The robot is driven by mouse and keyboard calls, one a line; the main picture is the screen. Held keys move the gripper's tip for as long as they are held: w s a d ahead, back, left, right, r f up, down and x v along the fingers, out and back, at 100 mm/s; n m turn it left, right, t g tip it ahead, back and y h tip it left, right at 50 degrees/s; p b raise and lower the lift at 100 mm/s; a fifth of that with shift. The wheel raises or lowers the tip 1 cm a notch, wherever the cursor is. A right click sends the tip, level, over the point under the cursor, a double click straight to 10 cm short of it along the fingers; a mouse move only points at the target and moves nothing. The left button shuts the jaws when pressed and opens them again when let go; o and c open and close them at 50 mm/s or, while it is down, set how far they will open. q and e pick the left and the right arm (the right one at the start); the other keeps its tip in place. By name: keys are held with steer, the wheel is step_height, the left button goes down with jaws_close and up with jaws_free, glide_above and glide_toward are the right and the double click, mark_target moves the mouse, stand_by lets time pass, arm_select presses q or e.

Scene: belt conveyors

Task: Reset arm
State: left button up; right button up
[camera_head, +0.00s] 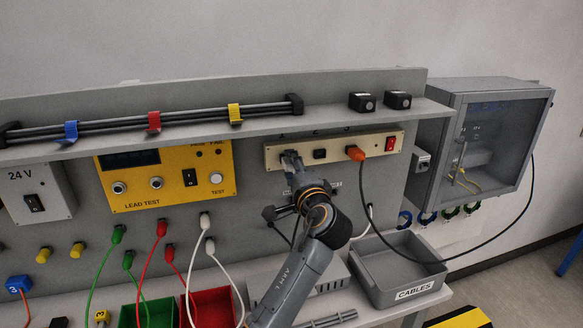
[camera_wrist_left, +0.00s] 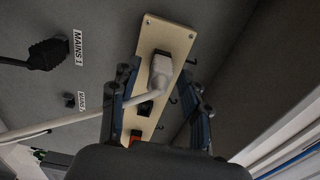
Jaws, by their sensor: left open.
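My left gripper (camera_head: 284,186) is in front of the left end of the cream socket strip (camera_head: 334,149) on the grey panel. In the left wrist view the left gripper (camera_wrist_left: 160,84) is open, its two fingers on either side of a white plug (camera_wrist_left: 162,72). The plug sits in the strip's end socket, and its white cable runs off to the left. I cannot tell whether the fingers touch it. In the head view the gripper largely hides that plug. My right gripper is in neither view.
An orange plug (camera_head: 356,153) sits in the strip near a red switch (camera_head: 390,144). A shelf (camera_head: 240,127) overhangs above. A grey CABLES bin (camera_head: 397,268) stands right of my arm. Red and green bins, coloured leads and a yellow LEAD TEST box (camera_head: 167,176) are left.

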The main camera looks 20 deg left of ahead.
arm_select(q)
steer(key=v, duration=0.7)
steer(key=s+a+f+n+g+h, duration=0.1)
steer(key=s+a+f+g+h, duration=0.1)
steer(key=s+f, duration=0.3)
steer(key=s+a+f+n+g+h, duration=0.1)
steer(key=s+f, duration=0.5)
steer(key=f, duration=0.6)
steer(key=s+a+f+n+g+h, duration=0.2)
steer(key=s+f, duration=0.3)
steer(key=f, duration=0.4)
steer(key=shift+s+a+f+n+g+h, duration=0.2)
steer(key=shift+s+a+n+g+h, duration=0.15)
steer(key=shift+n+g, duration=0.4)
steer(key=s+d+f+n+g+h, duration=0.1)
steer(key=s+f+n+g+h, duration=0.15)
steer(key=s, duration=0.85)
steer(key=s+d+f+n+g+h, duration=0.1)
steer(key=s+f+g+h, duration=0.2)
steer(key=s, duration=0.7)
step_height(320, 180, down, 29)
steer(key=y+b, duration=0.1)
steer(key=b, duration=0.1)
steer(key=s+a+f+g+b, duration=0.2)
steer(key=s+a+f, duration=0.1)
steer(key=s+f, duration=1.5)
steer(key=shift+f, duration=0.45)
